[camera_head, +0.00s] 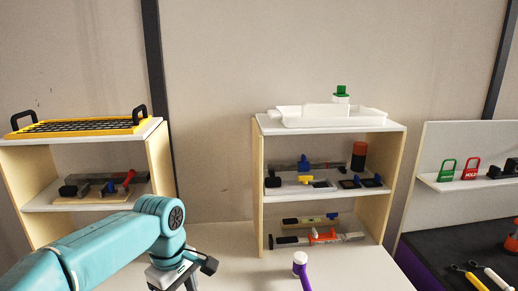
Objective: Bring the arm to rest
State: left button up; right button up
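My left arm is teal and comes in from the lower left. My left gripper (186,276) is at the bottom edge of the head view, over the pale table (232,240), left of the middle shelf rack. Its fingers are partly cut off by the picture edge, and I cannot tell whether it is open or holds anything. My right arm and gripper do not show.
A middle rack (255,190) holds a white tray (285,121) on top and tools on its shelves. A left rack (158,160) bears a yellow-framed black grate (80,126). A purple stick with a white end (300,262) is at the bottom centre. A padlock shelf (440,184) is at right.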

pick_arm(q)
jog(key=s+d+f+m+h, duration=0.1)
jog(key=s+d+f+m, duration=0.15)
jog(key=f, duration=0.75)
jog(key=s+d+f+m+h, duration=0.1)
jog(key=f+m, duration=0.2)
jog(key=f, duration=0.8)
jog(key=s+f+m+h+b, duration=0.1)
jog(key=s+f+m, duration=0.4)
jog(key=s+f, duration=1.2)
notch_tip(320, 180, down, 7)
jog(key=s+b, duration=0.1)
jog(key=b, duration=0.8)
jog(key=shift+s+d, duration=0.3)
jog(key=shift+s, duration=0.05)
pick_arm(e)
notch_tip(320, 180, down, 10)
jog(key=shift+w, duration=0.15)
pick_arm(q)
jog(key=shift+w, duration=0.1)
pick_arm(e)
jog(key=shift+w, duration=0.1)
